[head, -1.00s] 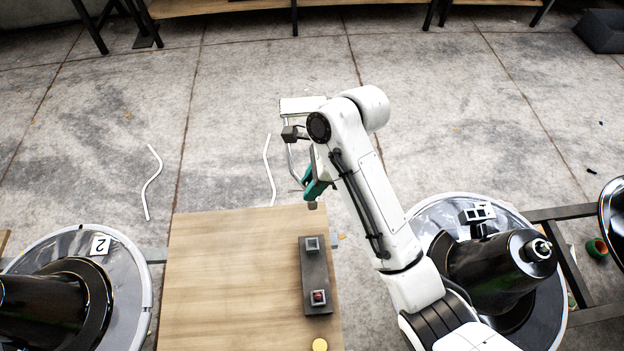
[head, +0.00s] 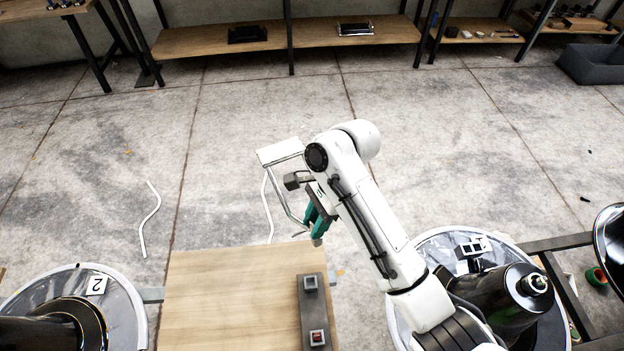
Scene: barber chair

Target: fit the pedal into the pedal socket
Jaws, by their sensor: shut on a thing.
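My gripper (head: 318,222), with teal fingers, is shut near the lower end of a bent metal tube with a pale flat plate. I take this to be the pedal (head: 280,151). Its plate points away from me, up and left of the gripper, and the arm hides part of the tube. The gripper is above the far right edge of the wooden table. I cannot identify the pedal socket for sure. A dark mount with square openings (head: 473,248) sits on the round base at right, well apart from the pedal.
A dark strip with two square holders (head: 313,312) lies on the wooden table (head: 220,300). A numbered round base (head: 97,285) stands at left. Shelves (head: 290,38) line the back. The floor between is largely clear.

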